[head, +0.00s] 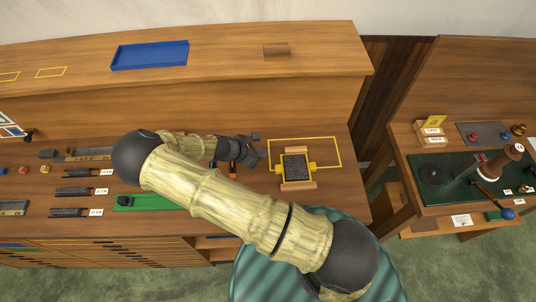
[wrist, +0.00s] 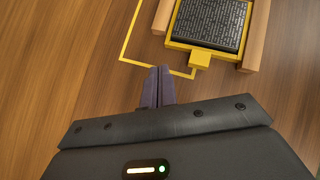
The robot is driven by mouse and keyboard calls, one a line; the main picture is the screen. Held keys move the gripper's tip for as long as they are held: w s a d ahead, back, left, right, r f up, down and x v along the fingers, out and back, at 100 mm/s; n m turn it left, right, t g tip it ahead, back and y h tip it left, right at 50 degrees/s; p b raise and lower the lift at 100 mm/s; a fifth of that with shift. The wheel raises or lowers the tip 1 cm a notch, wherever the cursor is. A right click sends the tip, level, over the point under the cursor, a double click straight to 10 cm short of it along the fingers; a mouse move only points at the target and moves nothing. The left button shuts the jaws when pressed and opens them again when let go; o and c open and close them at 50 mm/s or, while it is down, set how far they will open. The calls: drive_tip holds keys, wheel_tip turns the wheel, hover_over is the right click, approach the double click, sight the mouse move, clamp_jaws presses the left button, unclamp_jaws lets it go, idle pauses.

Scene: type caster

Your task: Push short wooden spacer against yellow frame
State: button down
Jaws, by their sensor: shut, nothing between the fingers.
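The yellow frame (head: 312,167) lies on the bench around a dark block of type (head: 295,167). One wooden spacer (head: 294,150) lies along its far side and another wooden spacer (head: 299,185) along its near side. In the wrist view, these show as a left spacer (wrist: 163,16) and a right spacer (wrist: 254,38) beside the yellow frame (wrist: 201,57). I cannot tell which is the short one. My gripper (head: 261,155) is left of the frame, apart from it. In the wrist view its fingers (wrist: 157,72) are shut and empty, near the yellow outline.
A thin yellow outline (head: 340,152) is marked on the bench around the frame. A green strip (head: 150,202) and labelled type rows lie to the left, partly behind my arm. A blue tray (head: 150,54) and a wooden block (head: 276,50) sit on the upper shelf.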

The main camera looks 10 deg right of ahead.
drive_tip(key=b+v, duration=0.1)
drive_tip(key=v, duration=0.4)
drive_tip(key=shift+r+b, duration=0.15)
drive_tip(key=shift+b, duration=0.2)
drive_tip(key=s+d+r+m+y+b, duration=0.2)
drive_tip(key=s+d+r+m+y, duration=0.2)
drive_tip(key=r+m, duration=0.4)
drive_tip(key=s+d+r+m+y+b, duration=0.3)
drive_tip(key=s+d+r+m, duration=0.3)
drive_tip(key=m, duration=0.7)
wheel_tip(320, 180, up, 3)
drive_tip(key=s+y, duration=0.1)
drive_tip(key=s, duration=0.1)
drive_tip(key=shift+s+m+y, duration=0.3)
drive_tip(key=shift+s+m, duration=0.05)
drive_tip(key=shift+m, duration=0.05)
drive_tip(key=shift+d, duration=0.1)
